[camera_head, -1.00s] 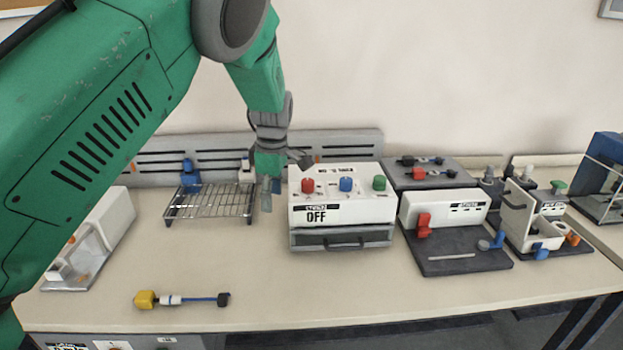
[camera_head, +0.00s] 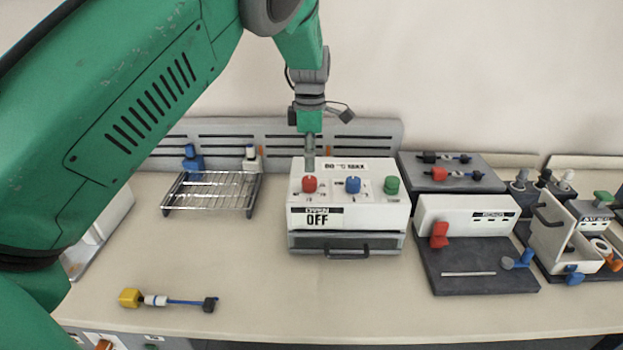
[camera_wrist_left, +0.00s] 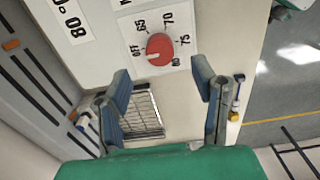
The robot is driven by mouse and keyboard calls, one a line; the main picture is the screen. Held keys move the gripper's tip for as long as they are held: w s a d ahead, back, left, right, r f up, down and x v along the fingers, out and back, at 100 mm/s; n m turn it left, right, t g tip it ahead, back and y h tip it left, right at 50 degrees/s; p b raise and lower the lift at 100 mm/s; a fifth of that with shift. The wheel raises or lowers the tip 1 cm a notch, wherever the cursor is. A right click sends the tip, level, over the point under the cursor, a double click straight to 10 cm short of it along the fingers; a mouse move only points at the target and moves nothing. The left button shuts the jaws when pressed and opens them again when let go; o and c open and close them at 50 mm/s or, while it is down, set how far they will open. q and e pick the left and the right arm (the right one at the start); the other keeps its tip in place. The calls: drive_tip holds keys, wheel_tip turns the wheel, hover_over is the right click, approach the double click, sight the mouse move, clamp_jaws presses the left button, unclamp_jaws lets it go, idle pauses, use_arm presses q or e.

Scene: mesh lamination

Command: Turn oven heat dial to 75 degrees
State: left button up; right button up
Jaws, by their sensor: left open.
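The oven (camera_head: 378,216) is a white box on the table with red, blue and green knobs on its sloped top. Its front panel reads OFF. The red dial (camera_head: 309,184) is at the left. In the left wrist view the red dial (camera_wrist_left: 160,46) is ringed by the labels OFF, 65, 70, 75 and 80. A small white mark shows on its lower-left edge. My left gripper (camera_head: 309,166) points down just behind and above the red dial. In the wrist view its two blue-grey fingers (camera_wrist_left: 162,84) are apart, with nothing between them. Contact with the dial cannot be told.
A wire rack (camera_head: 212,192) stands left of the oven. A yellow-ended tool (camera_head: 165,300) lies at the front left. The blue dial (camera_head: 352,185) and green knob (camera_head: 391,185) sit close beside the red one. A white device on a dark base (camera_head: 470,270) stands right.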

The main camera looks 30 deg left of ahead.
sight(309, 179)
use_arm(q)
drive_tip(key=f, duration=0.7)
drive_tip(key=shift+a, duration=0.25)
drive_tip(key=shift+d, duration=0.1)
drive_tip(key=shift+r, duration=0.1)
drive_tip(key=c, duration=1.2)
